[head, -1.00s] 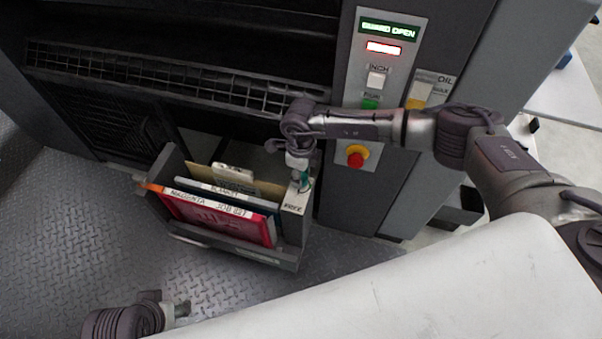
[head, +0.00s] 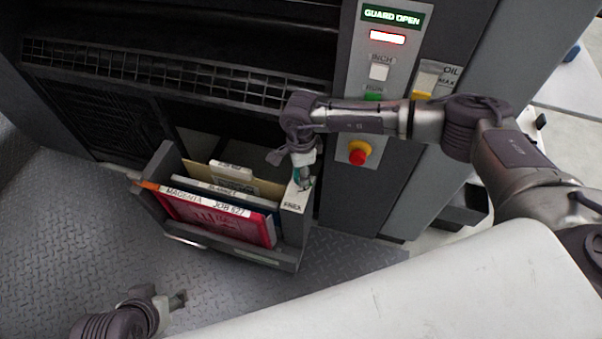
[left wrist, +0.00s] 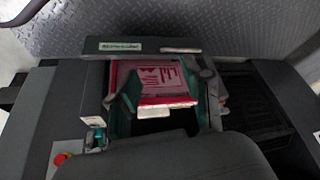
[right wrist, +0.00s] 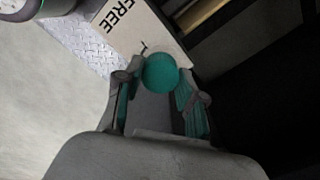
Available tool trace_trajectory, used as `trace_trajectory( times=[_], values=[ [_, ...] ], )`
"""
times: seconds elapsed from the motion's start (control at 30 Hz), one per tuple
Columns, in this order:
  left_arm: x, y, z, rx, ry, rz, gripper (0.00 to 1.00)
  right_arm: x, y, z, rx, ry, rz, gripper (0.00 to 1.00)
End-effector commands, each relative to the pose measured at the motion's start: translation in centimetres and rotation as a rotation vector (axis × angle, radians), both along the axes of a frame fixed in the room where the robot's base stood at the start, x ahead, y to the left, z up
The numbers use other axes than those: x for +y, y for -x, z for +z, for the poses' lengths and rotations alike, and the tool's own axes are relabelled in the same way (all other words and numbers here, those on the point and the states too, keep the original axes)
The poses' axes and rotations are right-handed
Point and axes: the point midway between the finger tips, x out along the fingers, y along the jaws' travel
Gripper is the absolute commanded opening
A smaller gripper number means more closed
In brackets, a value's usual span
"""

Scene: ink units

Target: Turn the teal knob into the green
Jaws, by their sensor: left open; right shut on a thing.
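The teal knob (right wrist: 160,73) shows round in the right wrist view, at the end of a pale plate (right wrist: 125,35) marked "FREE". A short dark mark is on the plate beside it. My right gripper (right wrist: 158,88) is shut on the knob, one teal-padded finger on each side. In the head view my right gripper (head: 303,182) comes down on the plate at the right end of a rack, and mostly hides the knob. My left gripper (head: 180,299) is open and empty, low at the left above the floor. I make out no green area by the knob.
The dark rack (head: 285,258) holds a magenta folder (head: 205,215) and other flat folders. A white surface (head: 430,285) fills the lower right.

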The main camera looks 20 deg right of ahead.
Motion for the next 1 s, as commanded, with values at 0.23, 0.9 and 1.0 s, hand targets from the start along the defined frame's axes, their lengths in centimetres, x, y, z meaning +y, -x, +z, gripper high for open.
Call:
trace_trajectory(
  times=[0.23,0.9,1.0],
  values=[
    [-1.7,-5.1,1.8,-0.271,0.057,-0.022,0.49,-0.1,-0.1,-0.2,-0.002,0.001,0.235,0.04],
    [-5.3,-12.9,11.8,-0.966,0.218,-0.067,0.49,0.0,-0.1,-0.1,-0.002,0.000,0.811,0.04],
    [-5.5,-13.1,13.0,-1.034,0.234,-0.070,0.49,0.0,-0.1,0.0,-0.002,0.000,0.867,0.04]
  ],
)
